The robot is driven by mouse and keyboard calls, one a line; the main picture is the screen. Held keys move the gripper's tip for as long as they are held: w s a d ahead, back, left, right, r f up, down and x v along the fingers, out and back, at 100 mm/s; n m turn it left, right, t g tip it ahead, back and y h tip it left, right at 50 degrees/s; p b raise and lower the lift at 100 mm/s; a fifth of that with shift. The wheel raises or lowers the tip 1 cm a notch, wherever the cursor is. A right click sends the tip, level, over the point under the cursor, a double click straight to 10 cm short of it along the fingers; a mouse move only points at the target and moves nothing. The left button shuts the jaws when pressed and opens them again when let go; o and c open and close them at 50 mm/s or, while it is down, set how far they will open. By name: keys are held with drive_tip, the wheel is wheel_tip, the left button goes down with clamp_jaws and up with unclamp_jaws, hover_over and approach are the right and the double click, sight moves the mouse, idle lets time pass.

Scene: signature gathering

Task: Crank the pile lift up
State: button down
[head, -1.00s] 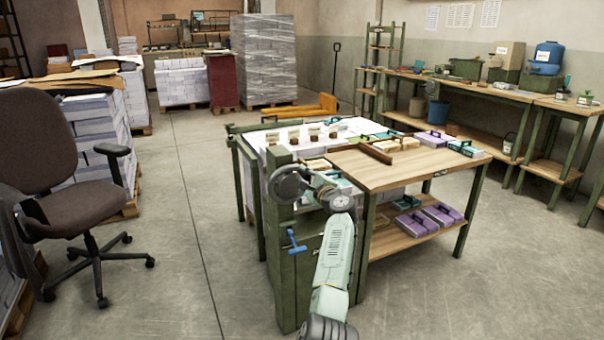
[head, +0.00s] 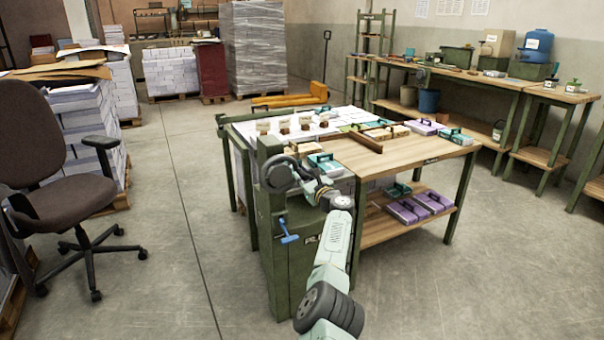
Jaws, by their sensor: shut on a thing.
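The pile lift is a dark green stand (head: 283,262) with a labelled front panel, at the centre of the head view. A dark grey round handwheel (head: 270,177) sits at its top front. My arm reaches up from the bottom, and my gripper (head: 300,178) is at the right side of the wheel, shut on it. The fingers are small and partly hidden, so the exact grip point is unclear. A blue handle (head: 288,238) sticks out of the stand's front, below the wheel and apart from my gripper.
A wooden-topped table (head: 410,160) with boxes and a lower shelf adjoins the stand on the right. An office chair (head: 62,185) and paper stacks (head: 95,145) stand left. The floor between chair and stand is clear. A workbench (head: 480,80) lines the right wall.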

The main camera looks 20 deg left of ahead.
drive_tip(key=shift+w+d+f+m, duration=0.1)
drive_tip(key=shift+f+m, duration=0.1)
drive_tip(key=shift+m, duration=0.3)
drive_tip(key=shift+f, duration=0.1)
drive_tip(key=c, duration=1.4)
unclamp_jaws()
drive_tip(key=shift+f, duration=0.1)
drive_tip(key=shift+s+d+f, duration=0.15)
drive_tip(key=shift+s+d, duration=0.2)
drive_tip(key=shift+d, duration=0.1)
drive_tip(key=shift+s+d, duration=0.35)
drive_tip(key=shift+s, duration=0.2)
drive_tip(key=v, duration=0.9)
drive_tip(key=shift+s+d, duration=0.15)
drive_tip(key=shift+d, duration=0.15)
